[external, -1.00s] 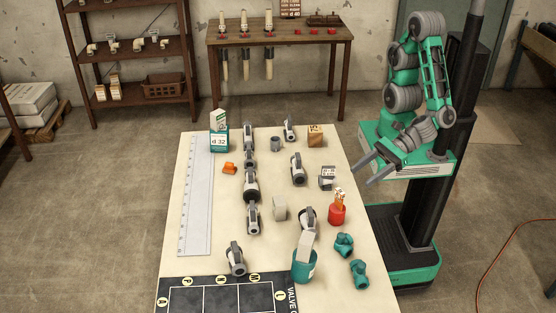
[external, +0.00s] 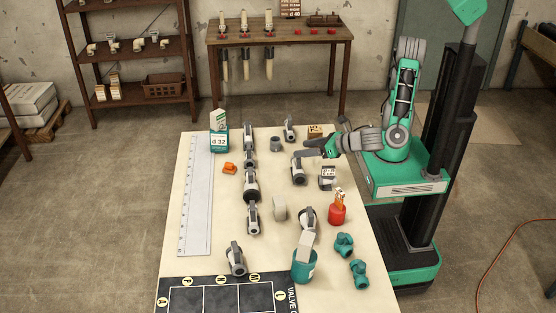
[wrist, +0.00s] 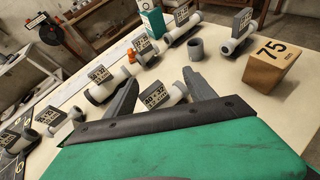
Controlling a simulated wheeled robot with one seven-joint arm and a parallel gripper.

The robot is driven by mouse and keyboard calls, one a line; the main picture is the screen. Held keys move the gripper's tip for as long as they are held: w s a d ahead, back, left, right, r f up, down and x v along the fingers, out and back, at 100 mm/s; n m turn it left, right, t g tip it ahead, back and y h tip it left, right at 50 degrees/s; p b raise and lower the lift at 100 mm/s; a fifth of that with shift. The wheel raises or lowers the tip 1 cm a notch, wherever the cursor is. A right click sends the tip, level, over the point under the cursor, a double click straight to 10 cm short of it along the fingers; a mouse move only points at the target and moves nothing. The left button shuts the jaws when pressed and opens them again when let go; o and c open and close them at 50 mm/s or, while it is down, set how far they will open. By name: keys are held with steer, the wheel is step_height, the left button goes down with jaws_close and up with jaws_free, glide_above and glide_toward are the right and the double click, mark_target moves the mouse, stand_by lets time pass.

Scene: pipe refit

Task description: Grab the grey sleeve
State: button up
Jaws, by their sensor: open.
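The grey sleeve (external: 275,144) is a short, hollow grey cylinder. It stands upright on the far part of the table. In the wrist view the grey sleeve (wrist: 196,49) is beyond my fingertips, a little right of the gap. My gripper (external: 303,148) is over the table's right side, just right of the sleeve and apart from it. The gripper (wrist: 163,79) is open with nothing held.
A wooden block marked 75 (wrist: 270,65) stands right of the sleeve. Several tagged valves (external: 250,186) line the table's middle. A long ruler (external: 196,205) lies left.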

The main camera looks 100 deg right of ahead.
mark_target(275, 143)
steer(key=d+m, duration=0.1)
steer(key=d, duration=0.1)
steer(key=d+f+m+g+h+b, duration=0.1)
steer(key=d, duration=0.2)
steer(key=w+d+f+m+g+h, duration=0.1)
steer(key=d, duration=0.1)
steer(key=shift+d+f+m+b, duration=0.1)
steer(key=shift+d+m+b, duration=0.2)
steer(key=shift+d+b, duration=0.1)
steer(key=shift+w+d+f+n+h+b, duration=0.1)
steer(key=shift+d+f+n+h+b, duration=0.1)
steer(key=shift+f+n+b, duration=0.2)
steer(key=shift+d+f+n+h+b, duration=0.1)
steer(key=shift+f+n+h+b, duration=0.15)
steer(key=shift+f, duration=0.2)
steer(key=shift+w+n, duration=0.1)
steer(key=shift+n, duration=0.35)
steer(key=b+x, duration=0.3)
steer(key=x, duration=0.9)
steer(key=shift+w+a, duration=0.1)
jaws_close()
